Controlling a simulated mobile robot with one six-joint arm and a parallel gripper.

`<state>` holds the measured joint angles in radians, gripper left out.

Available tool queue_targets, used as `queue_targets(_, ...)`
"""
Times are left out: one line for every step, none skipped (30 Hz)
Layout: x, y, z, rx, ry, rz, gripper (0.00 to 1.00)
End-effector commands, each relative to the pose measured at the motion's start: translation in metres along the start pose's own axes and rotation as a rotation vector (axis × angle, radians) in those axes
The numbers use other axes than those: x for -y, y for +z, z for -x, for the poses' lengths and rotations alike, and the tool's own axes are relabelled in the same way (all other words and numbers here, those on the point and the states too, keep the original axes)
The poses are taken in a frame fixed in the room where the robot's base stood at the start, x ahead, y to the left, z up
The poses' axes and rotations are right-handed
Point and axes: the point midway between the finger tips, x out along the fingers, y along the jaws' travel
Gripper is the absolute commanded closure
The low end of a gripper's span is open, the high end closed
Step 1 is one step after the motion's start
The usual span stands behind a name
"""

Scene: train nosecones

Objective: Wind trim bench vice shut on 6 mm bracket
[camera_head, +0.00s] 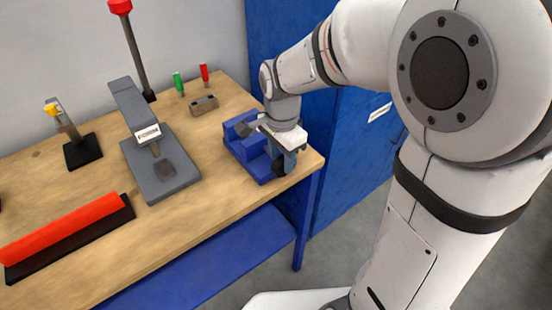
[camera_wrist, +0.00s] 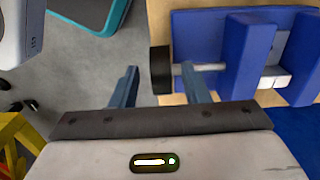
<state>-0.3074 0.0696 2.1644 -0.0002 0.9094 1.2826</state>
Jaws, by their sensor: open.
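The blue trim bench vice (camera_head: 243,146) stands at the right end of the wooden bench. In the wrist view its blue jaws (camera_wrist: 248,55) are apart, and a metal screw (camera_wrist: 208,66) runs left to a black knob (camera_wrist: 160,70). A light grey metal piece (camera_wrist: 274,77) shows between the jaws; I cannot tell whether it is the bracket. My gripper (camera_head: 284,163) is at the vice's right side, pointing down. In the wrist view its open fingers (camera_wrist: 158,76) appear either side of the knob, with gaps; contact is not visible.
A blue cabinet (camera_head: 350,170) is behind my arm. The bench's right edge is close to the vice.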

Motion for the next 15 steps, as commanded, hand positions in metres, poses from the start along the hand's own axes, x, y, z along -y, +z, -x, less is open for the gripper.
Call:
queue_targets(0.000,0.000,-0.007,0.000,0.001,0.000,0.58)
queue_targets(0.000,0.000,-0.009,0.000,0.001,0.000,0.58)
queue_targets(0.000,0.000,-0.013,0.000,0.000,0.000,0.58)
queue_targets(0.000,0.000,-0.015,0.000,0.000,0.000,0.58)
queue_targets(0.000,0.000,-0.016,0.000,0.000,0.000,0.58)
queue_targets(0.000,0.000,-0.018,0.000,0.000,0.000,0.58)
queue_targets(0.000,0.000,-0.018,0.000,0.000,0.000,0.58)
queue_targets(0.000,0.000,-0.019,0.000,0.000,0.000,0.58)
queue_targets(0.000,-0.001,-0.019,0.000,-0.001,0.000,0.58)
queue_targets(0.000,-0.001,-0.019,0.000,-0.001,0.000,0.58)
queue_targets(0.000,-0.001,-0.019,0.000,-0.001,0.000,0.58)
queue_targets(0.000,-0.001,-0.019,0.000,-0.001,0.000,0.58)
queue_targets(0.000,-0.001,-0.019,0.000,-0.001,0.000,0.58)
queue_targets(0.000,-0.001,-0.019,0.000,-0.001,0.000,0.58)
queue_targets(0.000,-0.001,-0.019,0.000,-0.001,0.000,0.61)
